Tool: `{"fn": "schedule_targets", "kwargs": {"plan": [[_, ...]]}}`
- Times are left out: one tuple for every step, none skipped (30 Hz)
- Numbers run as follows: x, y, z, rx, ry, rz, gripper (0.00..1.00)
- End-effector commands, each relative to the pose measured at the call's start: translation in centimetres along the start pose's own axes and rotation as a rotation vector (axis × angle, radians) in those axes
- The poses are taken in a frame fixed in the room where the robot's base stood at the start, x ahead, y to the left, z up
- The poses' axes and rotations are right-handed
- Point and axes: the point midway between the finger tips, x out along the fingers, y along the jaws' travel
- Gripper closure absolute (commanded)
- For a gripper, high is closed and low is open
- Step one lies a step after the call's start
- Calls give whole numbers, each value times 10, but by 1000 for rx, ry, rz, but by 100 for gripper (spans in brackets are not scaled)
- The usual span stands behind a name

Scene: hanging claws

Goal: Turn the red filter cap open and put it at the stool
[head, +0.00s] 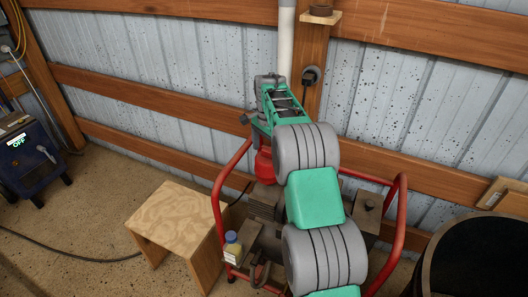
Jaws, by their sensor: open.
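The red filter cap (264,166) shows as a rounded red shape on the left part of a machine in a red tube frame. My arm covers part of it. My gripper (260,136) is open and points down just above the cap, its fingers mostly hidden. I cannot tell whether they touch the cap. The wooden stool (173,208) stands on the floor to the left of the machine, its top bare.
The red frame (218,205) surrounds the machine. A small bottle with a blue cap (232,247) is at its front left. A dark barrel (478,262) stands at right, a blue device reading OFF (32,155) at left. A cable (75,257) crosses the floor.

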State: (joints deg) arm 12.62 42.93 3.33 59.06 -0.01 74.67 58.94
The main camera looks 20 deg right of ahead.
Motion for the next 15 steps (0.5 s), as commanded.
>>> {"fn": "schedule_targets", "kwargs": {"plan": [[6,2,-1,2,-2,3,0],[11,2,-1,3,-2,3,0],[18,2,-2,3,-2,3,0],[23,3,-2,3,-2,4,0],[29,3,-2,3,-2,4,0],[37,3,-2,3,-2,3,0],[42,3,-2,3,-2,3,0],[48,2,-2,2,-1,2,0],[54,2,-1,2,-2,3,0],[59,2,-1,1,-2,3,0],[63,2,-1,1,-1,2,0],[67,2,-1,0,-1,2,0],[69,2,0,-1,-1,2,0],[71,2,0,-1,-1,2,0],[72,1,0,-1,0,1,0]]}}
